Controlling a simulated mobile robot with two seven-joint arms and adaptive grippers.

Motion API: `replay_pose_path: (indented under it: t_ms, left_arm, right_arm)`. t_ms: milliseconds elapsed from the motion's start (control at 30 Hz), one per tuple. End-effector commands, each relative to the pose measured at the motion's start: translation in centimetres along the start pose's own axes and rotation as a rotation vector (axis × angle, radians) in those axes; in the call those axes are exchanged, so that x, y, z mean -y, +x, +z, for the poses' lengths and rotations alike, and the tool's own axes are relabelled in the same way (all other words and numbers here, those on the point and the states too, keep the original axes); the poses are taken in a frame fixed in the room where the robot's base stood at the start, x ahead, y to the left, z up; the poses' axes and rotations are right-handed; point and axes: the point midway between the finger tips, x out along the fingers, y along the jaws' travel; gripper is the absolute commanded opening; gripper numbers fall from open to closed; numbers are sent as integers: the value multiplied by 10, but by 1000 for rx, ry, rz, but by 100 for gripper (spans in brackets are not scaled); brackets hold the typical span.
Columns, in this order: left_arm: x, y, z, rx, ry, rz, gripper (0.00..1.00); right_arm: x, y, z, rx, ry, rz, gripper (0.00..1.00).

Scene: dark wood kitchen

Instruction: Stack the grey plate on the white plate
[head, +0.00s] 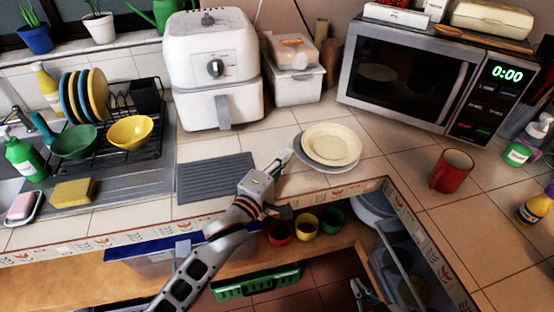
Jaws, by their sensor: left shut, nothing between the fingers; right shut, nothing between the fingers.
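A cream-white plate (332,143) lies on the counter in front of the gap between the white appliance and the microwave. A grey plate (345,169) shows as a rim below and around it, so the white plate appears to lie on top of the grey one. My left gripper (284,159) is shut and empty, just left of the plates' left edge. I cannot tell whether it touches the grey rim. My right gripper (358,287) is shut and empty, low in the picture, below the counter edge.
A white air fryer (213,65) and a microwave (408,80) stand behind. A red mug (452,170) stands on the right counter. A dish rack (115,125) is at left. Bare tiles lie right of the plates. Cups (306,224) sit on a shelf below.

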Motion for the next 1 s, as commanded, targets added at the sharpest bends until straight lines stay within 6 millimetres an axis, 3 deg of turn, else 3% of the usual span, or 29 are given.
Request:
replay_pose_path:
  t_ms: [333, 700, 1000]
  left_arm:
    - [0, 1, 1, 0, 0, 0, 0]
    - [-1, 25, 24, -2, -2, 1, 0]
    - [-1, 26, 26, -2, 1, 3, 0]
  right_arm:
    - [1, 0, 5, 9, 0, -1, 0]
    - [0, -2, 2, 10, 0, -1, 0]
    - [0, -3, -2, 3, 0, -1, 0]
